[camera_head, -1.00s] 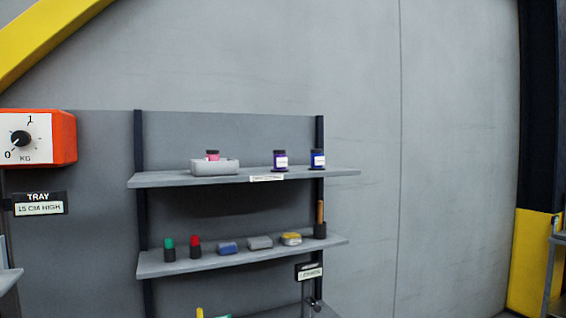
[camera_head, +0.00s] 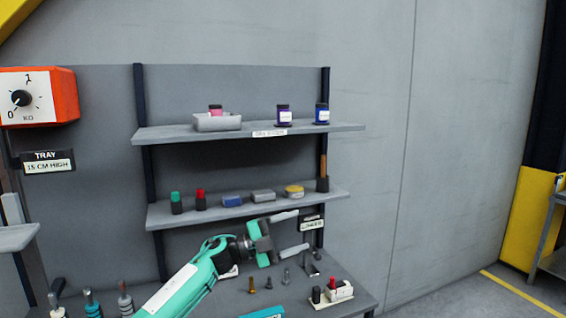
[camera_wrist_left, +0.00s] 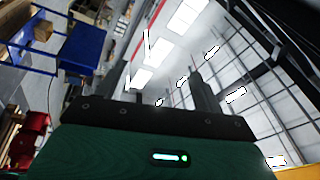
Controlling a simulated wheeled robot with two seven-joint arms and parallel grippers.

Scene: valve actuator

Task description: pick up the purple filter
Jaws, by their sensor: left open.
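The purple filter (camera_head: 283,116) is a small dark-capped jar with a white label. It stands upright on the top shelf (camera_head: 345,128), right of centre. A similar blue jar (camera_head: 321,115) stands to its right, and a pink one (camera_head: 215,109) sits in a grey tray on its left. My left gripper (camera_head: 300,231) is open with nothing between its fingers. It is in front of the shelves, below the level of the filter and apart from it. In the left wrist view its fingers (camera_wrist_left: 166,92) point up toward the ceiling lights, and no filter shows there. My right gripper is out of view.
The lower shelf (camera_head: 335,196) holds green, red, blue, grey and yellow items. Below, a bench (camera_head: 345,300) carries bolts and small parts. The wall right of the shelves is clear.

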